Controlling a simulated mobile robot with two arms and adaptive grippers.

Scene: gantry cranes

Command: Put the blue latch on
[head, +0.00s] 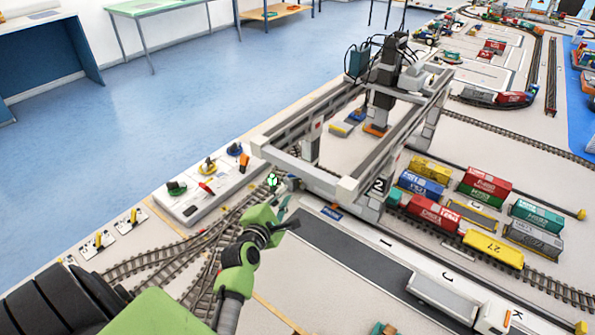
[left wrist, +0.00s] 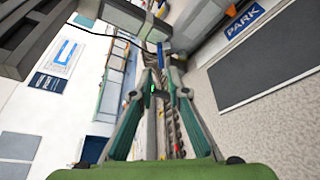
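A blue knob (head: 234,149), the only blue control I can make out on the white control panel (head: 205,190), sits at the panel's far end in the head view. It is too small to tell whether it is on or off. My left gripper (head: 287,212) is over the tracks to the right of the panel, apart from the knob. In the left wrist view its two fingers (left wrist: 162,82) are spread with a gap between them, and nothing is clearly held. A small blue part (left wrist: 160,55) shows beyond the fingertips there; I cannot tell what it is. My right gripper is out of view.
The panel also carries green (head: 176,187) and yellow (head: 208,164) knobs, a red lever (head: 207,188) and an orange lever (head: 243,162). A grey gantry crane (head: 345,165) stands just beyond my left gripper. Several coloured containers (head: 485,187) stand right of it. Blue floor lies left.

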